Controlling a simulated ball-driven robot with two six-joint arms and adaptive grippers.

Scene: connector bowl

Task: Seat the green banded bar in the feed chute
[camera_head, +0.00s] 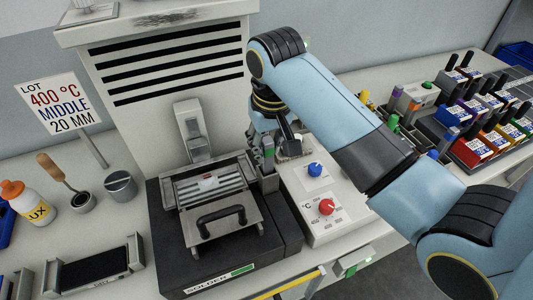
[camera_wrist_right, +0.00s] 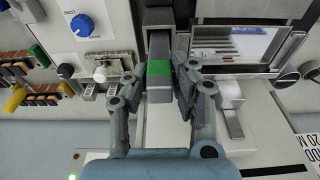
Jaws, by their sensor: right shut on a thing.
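The green banded bar is a grey square bar with a green band (camera_wrist_right: 159,69); it also shows upright in the head view (camera_head: 268,153). My right gripper (camera_wrist_right: 159,82) is shut on it, with one finger on each side near the band. In the head view the right gripper (camera_head: 266,150) is over the right edge of the black solder machine. A grey upright channel there, seemingly the feed chute (camera_head: 269,181), stands below the bar. The bar looks in line with it; I cannot tell how far it is inside. My left gripper is not in view.
The solder machine (camera_head: 170,247) has a lid with a black handle (camera_head: 221,222). A control panel (camera_head: 318,229) with blue and red knobs stands close on its right. A sign (camera_head: 60,100) reads "LOT 400 °C MIDDLE 20 MM". Coloured bins (camera_head: 468,150) stand at the right.

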